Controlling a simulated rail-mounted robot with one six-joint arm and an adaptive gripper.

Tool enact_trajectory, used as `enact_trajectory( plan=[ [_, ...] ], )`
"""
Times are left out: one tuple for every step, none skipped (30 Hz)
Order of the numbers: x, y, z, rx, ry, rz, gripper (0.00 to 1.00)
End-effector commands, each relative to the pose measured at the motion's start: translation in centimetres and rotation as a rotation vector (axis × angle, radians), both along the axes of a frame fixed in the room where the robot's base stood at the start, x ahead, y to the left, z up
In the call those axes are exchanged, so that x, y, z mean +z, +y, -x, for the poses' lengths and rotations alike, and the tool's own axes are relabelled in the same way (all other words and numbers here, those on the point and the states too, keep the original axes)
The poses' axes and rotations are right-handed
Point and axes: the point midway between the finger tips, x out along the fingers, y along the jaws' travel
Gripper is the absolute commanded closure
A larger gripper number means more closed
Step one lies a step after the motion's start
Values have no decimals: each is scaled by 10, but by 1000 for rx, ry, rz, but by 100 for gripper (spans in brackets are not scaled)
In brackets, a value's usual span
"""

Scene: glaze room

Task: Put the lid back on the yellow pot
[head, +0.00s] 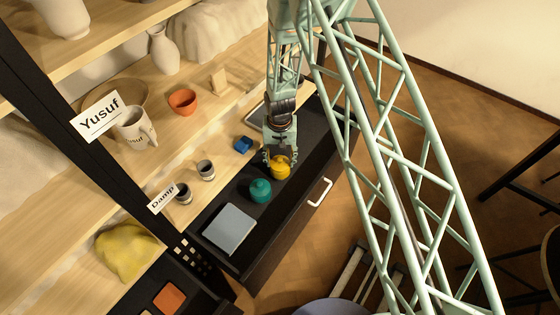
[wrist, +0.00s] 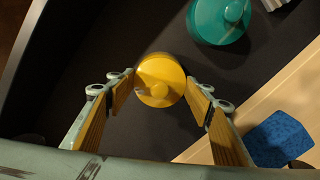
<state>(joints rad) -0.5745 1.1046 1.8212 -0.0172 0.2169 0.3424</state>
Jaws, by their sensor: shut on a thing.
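The yellow pot (head: 280,170) stands in the black open drawer in the head view, directly under my gripper (head: 277,155). In the wrist view the round yellow lid (wrist: 160,80) with its small knob lies between the tips of my gripper (wrist: 160,82). The fingers are shut on the lid's sides. The lid hides the pot from above in the wrist view. The lid is at or just above the pot's mouth; I cannot tell whether it is fully seated.
A blue object (head: 243,145) and small grey cups (head: 205,170) sit on the wooden shelf alongside. Bare drawer floor lies around the yellow pot.

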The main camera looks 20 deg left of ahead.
Motion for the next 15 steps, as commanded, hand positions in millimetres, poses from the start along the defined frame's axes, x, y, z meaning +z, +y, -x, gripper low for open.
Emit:
enact_trajectory(
  plan=[
    [0,0,0,0,0,0,62],
    [0,0,0,0,0,0,62],
    [0,0,0,0,0,0,62],
    [0,0,0,0,0,0,62],
    [0,0,0,0,0,0,62],
    [0,0,0,0,0,0,62],
    [0,0,0,0,0,0,62],
    [0,0,0,0,0,0,62],
    [0,0,0,0,0,0,50],
    [0,0,0,0,0,0,48],
    [0,0,0,0,0,0,45],
    [0,0,0,0,0,0,41],
    [0,0,0,0,0,0,39],
    [0,0,0,0,0,0,36],
    [0,0,0,0,0,0,36]
  ],
)
